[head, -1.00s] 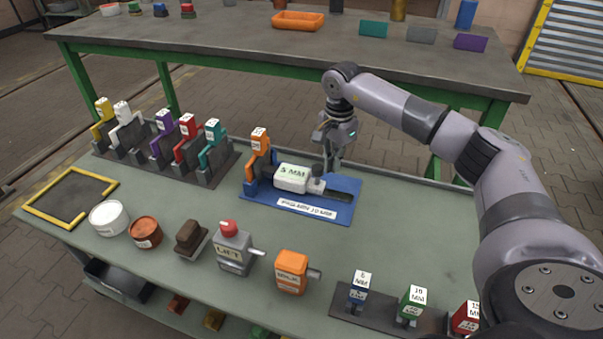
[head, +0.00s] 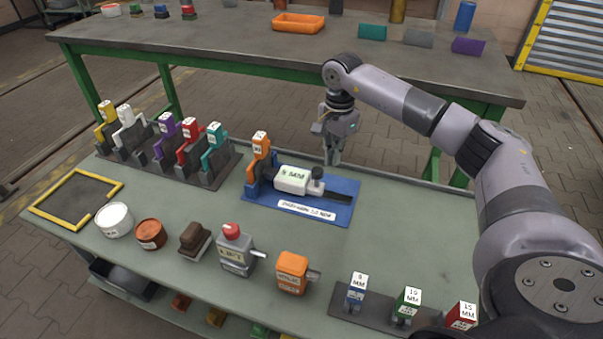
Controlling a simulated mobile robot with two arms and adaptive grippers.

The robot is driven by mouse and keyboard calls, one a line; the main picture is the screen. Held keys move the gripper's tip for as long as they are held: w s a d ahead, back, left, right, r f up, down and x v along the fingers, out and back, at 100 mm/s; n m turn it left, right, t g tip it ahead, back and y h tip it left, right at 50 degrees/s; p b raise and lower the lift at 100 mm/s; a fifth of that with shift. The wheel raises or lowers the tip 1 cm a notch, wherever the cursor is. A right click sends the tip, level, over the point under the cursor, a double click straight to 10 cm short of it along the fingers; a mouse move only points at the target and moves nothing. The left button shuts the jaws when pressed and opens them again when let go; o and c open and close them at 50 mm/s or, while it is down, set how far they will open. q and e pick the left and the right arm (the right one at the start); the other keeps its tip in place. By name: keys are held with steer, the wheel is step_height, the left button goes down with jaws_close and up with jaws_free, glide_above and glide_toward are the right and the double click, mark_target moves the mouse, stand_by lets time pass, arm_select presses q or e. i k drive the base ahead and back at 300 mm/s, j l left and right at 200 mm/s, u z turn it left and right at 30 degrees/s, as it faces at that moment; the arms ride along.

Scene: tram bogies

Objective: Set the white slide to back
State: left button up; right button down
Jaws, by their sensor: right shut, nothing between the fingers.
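A white block with a label on top (head: 292,179) sits on a blue base plate (head: 262,200). A grey round knob (head: 317,173) stands at its right end, and a dark rail (head: 332,197) runs on to the right. An orange upright piece (head: 260,147) stands at the block's left end. My right gripper (head: 333,161) points down just behind and right of the knob, shut and empty; I cannot tell whether it touches the knob. A white-topped piece (head: 126,117) also stands in the coloured row at the back left. My left gripper is out of view.
Coloured upright pieces, including a teal one (head: 214,134), stand in the row. A white tub (head: 114,219), a brown tub (head: 151,234), a grey device with a red knob (head: 236,250) and an orange can (head: 292,271) line the front. The bench right of the plate is clear.

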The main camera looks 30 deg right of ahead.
mark_target(288, 179)
steer(key=k+j, duration=0.8)
steer(key=j, duration=0.1)
